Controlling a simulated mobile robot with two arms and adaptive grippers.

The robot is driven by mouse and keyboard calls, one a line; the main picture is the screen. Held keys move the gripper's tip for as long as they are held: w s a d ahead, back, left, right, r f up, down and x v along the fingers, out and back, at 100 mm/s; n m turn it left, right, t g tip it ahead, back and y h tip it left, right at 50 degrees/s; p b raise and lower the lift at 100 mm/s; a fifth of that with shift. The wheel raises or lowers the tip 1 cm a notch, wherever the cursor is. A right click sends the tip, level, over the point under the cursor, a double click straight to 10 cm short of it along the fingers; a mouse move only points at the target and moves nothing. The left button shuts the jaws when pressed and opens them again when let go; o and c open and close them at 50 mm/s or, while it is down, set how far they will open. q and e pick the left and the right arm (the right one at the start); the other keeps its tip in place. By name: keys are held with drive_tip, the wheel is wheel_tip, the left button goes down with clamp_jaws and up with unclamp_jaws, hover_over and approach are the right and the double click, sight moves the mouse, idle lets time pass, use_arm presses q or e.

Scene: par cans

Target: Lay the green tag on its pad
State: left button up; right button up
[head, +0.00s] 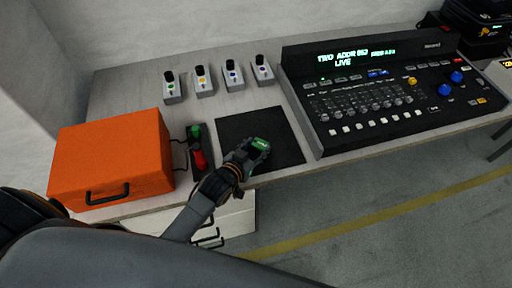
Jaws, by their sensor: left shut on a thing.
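The green tag (260,145) is in the fingers of my left gripper (252,152), over the black square pad (248,119) on the table. The gripper is shut on the tag and covers part of it. I cannot tell whether the tag touches the pad or is held just above it. My right gripper does not show.
An orange case (112,158) stands left of the pad. A small box with green and red buttons (199,150) sits between them. A lighting console (385,95) stands at the right. Several small switch units (204,82) line the back. The table (130,85) has clear room at back left.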

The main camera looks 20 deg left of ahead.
use_arm(q)
drive_tip(key=o, duration=0.6)
drive_tip(key=shift+f, duration=0.15)
drive_tip(key=shift+c, duration=0.2)
drive_tip(key=o, duration=0.4)
drive_tip(key=shift+c, duration=0.2)
